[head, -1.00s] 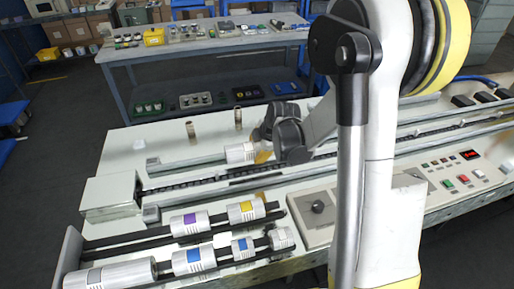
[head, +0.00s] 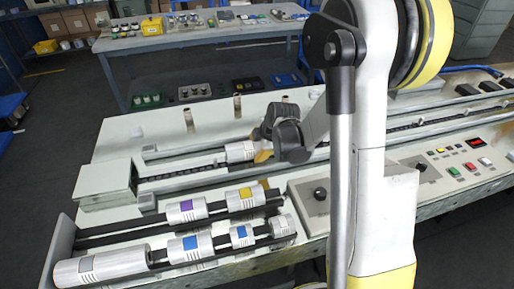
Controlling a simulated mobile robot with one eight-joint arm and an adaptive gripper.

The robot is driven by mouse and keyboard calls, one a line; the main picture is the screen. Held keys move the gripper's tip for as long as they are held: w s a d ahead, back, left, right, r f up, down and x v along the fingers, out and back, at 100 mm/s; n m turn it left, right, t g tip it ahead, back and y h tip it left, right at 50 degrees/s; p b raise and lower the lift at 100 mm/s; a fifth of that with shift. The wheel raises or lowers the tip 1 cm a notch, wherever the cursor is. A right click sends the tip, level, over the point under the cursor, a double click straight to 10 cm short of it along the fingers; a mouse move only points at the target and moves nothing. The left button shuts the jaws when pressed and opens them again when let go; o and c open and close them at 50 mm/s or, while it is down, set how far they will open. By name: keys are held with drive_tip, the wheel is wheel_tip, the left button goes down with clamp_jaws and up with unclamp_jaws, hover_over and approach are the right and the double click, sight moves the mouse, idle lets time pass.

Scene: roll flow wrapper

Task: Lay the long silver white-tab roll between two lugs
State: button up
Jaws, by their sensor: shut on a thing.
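My gripper (head: 264,150) is shut on a silver roll (head: 239,151) with a pale end and tab. The roll lies roughly along the machine, at the dark lugged chain (head: 190,175) on the near side of the back rail. The gripper and arm hide its right part, so its full length does not show. I cannot tell whether it touches the chain or hangs just above. The separate lugs are too small to make out beside the roll. Another long silver roll (head: 115,264), with a greyish tab, lies at the front left of the rack.
The dark-railed rack (head: 120,233) in front holds purple-tab, yellow-tab and blue-tab rolls and a short pale one (head: 283,226). A white box (head: 105,184) stands at the chain's left end. Brown posts (head: 189,119) rise behind. A button panel (head: 455,170) is at right.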

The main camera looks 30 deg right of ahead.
drive_tip(key=shift+f+b, duration=0.35)
drive_tip(key=o, duration=1.5)
drive_tip(key=shift+c, duration=0.2)
drive_tip(key=shift+s, duration=0.1)
drive_tip(key=v, duration=1.2)
drive_tip(key=s+a+r+m, duration=0.3)
drive_tip(key=s+a+m, duration=0.3)
drive_tip(key=s+m, duration=0.2)
drive_tip(key=s+a+r+m+t, duration=0.1)
drive_tip(key=s+a+r+m, duration=0.3)
drive_tip(key=s, duration=0.5)
drive_tip(key=a+m, duration=0.2)
drive_tip(key=m, duration=0.1)
drive_tip(key=shift+a+m+h, duration=0.3)
drive_tip(key=shift+a+m, duration=0.05)
drive_tip(key=shift+m, duration=0.05)
